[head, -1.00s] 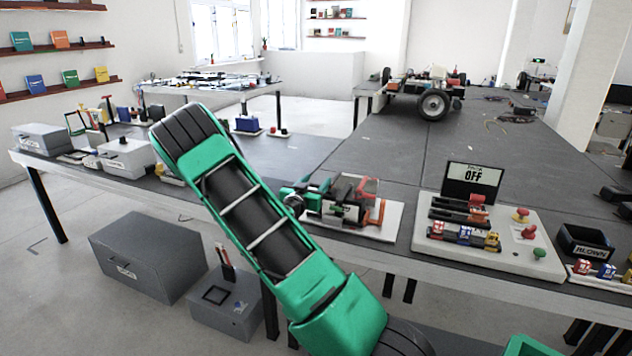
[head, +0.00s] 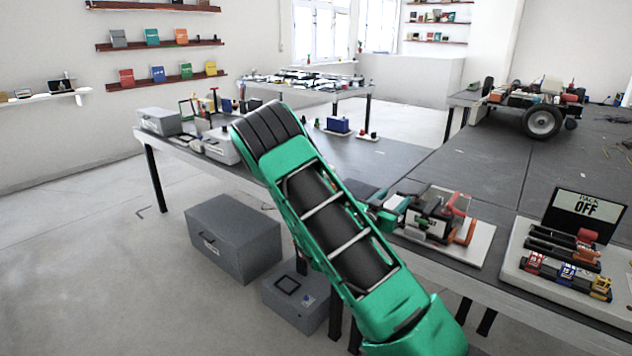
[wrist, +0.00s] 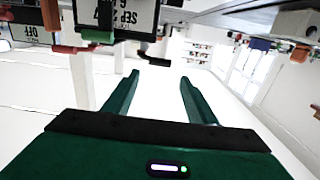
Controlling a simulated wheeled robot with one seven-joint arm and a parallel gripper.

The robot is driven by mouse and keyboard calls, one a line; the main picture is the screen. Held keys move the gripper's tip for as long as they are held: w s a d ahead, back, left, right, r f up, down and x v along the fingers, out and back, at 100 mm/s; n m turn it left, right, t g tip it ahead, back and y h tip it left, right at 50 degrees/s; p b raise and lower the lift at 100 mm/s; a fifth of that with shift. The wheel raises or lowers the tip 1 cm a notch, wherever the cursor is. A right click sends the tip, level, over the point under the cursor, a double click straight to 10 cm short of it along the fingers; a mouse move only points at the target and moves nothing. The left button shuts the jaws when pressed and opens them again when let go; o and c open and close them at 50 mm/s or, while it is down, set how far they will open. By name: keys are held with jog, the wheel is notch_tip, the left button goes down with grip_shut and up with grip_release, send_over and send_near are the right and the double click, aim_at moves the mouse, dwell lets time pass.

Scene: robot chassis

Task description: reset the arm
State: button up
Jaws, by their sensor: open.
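My green and black arm (head: 335,225) reaches up from the bottom of the head view across the front edge of the grey bench. In the wrist view my gripper (wrist: 160,82) has two dark green fingers, well apart, with nothing between them. In the wrist view the bench things appear upside down along the top edge, above and beyond the fingers.
A device on a white board (head: 478,240) lies close beside the arm on the bench (head: 485,160). A panel with an OFF display (head: 586,208) stands to its right. Grey boxes (head: 235,238) sit on the floor under the bench. The floor at left is clear.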

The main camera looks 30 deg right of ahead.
jog(key=s+a+f+g+y, duration=0.4)
jog(key=s+a+y, duration=0.3)
jog(key=a, duration=0.1)
jog(key=s+a+r+n+t+y, duration=0.1)
jog(key=s+a+r+n+y, duration=0.25)
jog(key=a, duration=0.45)
jog(key=s+a+r+n+y, duration=0.3)
jog(key=a+n, duration=0.2)
jog(key=a, duration=0.4)
jog(key=s+a+r+n+t+y, duration=0.1)
jog(key=s+a+r+n+y, duration=0.3)
jog(key=a, duration=0.4)
jog(key=s+d+f+m+g, duration=0.1)
jog(key=s+d+m+g, duration=0.1)
jog(key=s+d, duration=0.3)
jog(key=s+d+f+m+g, duration=0.1)
jog(key=s+d+m+g, duration=0.1)
jog(key=s+d, duration=0.4)
jog(key=s+m, duration=0.1)
jog(key=s, duration=0.4)
jog(key=shift+f+g+h, duration=0.15)
jog(key=shift+g+h, duration=0.2)
jog(key=shift+g, duration=0.05)
jog(key=shift+m, duration=0.25)
